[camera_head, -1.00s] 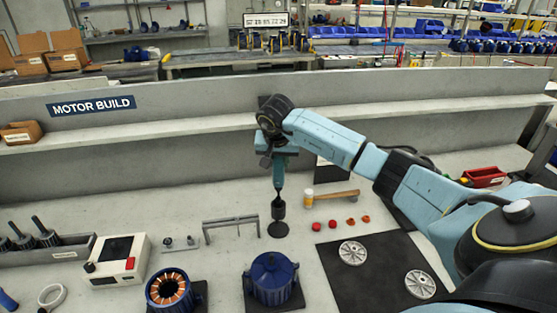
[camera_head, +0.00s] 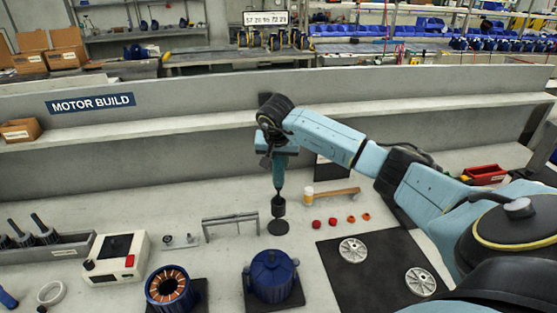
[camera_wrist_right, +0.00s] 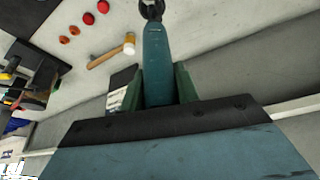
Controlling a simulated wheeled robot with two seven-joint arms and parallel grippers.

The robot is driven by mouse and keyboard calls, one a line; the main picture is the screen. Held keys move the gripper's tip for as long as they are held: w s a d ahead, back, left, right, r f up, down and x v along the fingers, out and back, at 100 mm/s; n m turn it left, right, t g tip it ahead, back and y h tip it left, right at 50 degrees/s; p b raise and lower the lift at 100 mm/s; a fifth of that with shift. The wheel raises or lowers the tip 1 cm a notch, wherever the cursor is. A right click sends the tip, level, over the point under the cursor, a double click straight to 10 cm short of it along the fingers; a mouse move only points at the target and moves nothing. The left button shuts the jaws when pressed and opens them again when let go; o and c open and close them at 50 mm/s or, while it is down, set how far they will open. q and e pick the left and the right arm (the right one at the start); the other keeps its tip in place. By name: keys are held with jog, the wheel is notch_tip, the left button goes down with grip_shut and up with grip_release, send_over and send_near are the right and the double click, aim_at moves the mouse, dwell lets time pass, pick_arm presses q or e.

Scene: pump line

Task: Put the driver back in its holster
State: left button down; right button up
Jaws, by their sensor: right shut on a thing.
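The driver (camera_head: 279,170) is a teal tool with a dark lower end, upright above the bench. My right gripper (camera_head: 278,150) is shut on its upper body; the right wrist view also shows the teal driver (camera_wrist_right: 157,65) between the green fingers. Directly below is what looks like the holster (camera_head: 279,207), a dark cup on a round black base (camera_head: 278,228). The driver's lower end meets the top of the cup; how deep it sits inside cannot be told. In the right wrist view a dark ring (camera_wrist_right: 152,9) shows at the driver's far end. My left gripper is not in view.
A mallet (camera_head: 335,195) and several red and orange caps (camera_head: 332,222) lie right of the holster. A grey metal bracket (camera_head: 231,224) stands left. A blue motor housing (camera_head: 271,275) is in front. The shelf wall (camera_head: 190,160) rises behind.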

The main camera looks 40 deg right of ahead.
aim_at(278, 176)
jog(key=shift+f, duration=0.1)
jog(key=shift+f+b, duration=4)
jog(key=shift+f, duration=1.85)
jog(key=o, duration=1.4)
jog(key=shift+r+p, duration=2.1)
jog(key=shift+r, duration=0.95)
